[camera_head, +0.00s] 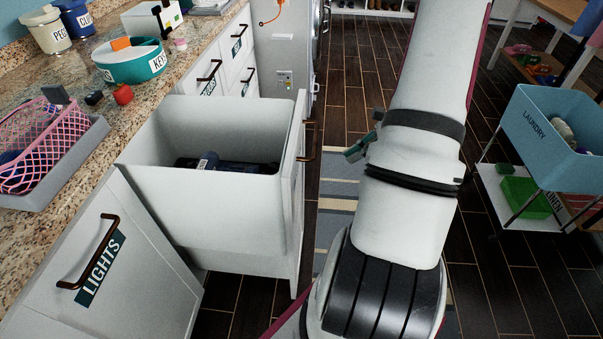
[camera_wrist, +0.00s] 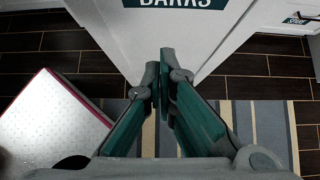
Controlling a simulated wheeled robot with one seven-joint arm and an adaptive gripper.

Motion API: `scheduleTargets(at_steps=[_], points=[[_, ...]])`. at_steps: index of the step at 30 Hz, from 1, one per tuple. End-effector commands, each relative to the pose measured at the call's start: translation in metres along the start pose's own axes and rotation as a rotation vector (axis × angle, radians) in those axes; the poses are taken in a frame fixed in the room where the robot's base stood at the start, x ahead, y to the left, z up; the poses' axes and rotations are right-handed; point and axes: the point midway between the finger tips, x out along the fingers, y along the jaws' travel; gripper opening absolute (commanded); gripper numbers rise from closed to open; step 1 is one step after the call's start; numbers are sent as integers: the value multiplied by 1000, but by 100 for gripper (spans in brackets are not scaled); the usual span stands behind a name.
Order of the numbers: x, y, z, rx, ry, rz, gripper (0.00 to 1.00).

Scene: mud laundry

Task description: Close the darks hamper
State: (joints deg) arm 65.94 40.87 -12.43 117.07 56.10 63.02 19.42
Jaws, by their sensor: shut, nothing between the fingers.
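The darks hamper (camera_head: 210,213) is a white pull-out bin standing well out from the counter, with dark cloth visible inside. Its front panel (camera_head: 297,200) faces right and carries a dark handle (camera_head: 307,140). In the wrist view the white front (camera_wrist: 195,35) bears a DARKS label (camera_wrist: 180,3), cut off by the top edge. My gripper (camera_wrist: 164,62) has its teal fingers together and empty, pointing at the panel below the label. I cannot tell whether they touch it. In the head view my arm hides most of the gripper; a teal part (camera_head: 358,149) shows at its left.
The LIGHTS hamper front (camera_head: 105,265) is nearer on the left. The granite counter (camera_head: 75,180) holds a pink basket (camera_head: 45,145) and a teal bowl (camera_head: 135,62). A blue laundry cart (camera_head: 550,135) stands right. A striped rug (camera_head: 335,215) covers floor beyond the panel.

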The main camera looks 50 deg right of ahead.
Motion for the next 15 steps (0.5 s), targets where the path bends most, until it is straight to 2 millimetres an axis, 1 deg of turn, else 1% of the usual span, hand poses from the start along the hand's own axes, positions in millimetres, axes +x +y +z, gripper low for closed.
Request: scheduleTargets(at_steps=[1,5,8,15], points=[[2,0,-4,11,-3,-4,0],[12,0,-4,14,-4,-4,0],[28,0,-4,14,-4,-2,0],[76,0,-4,12,-4,0,0]])
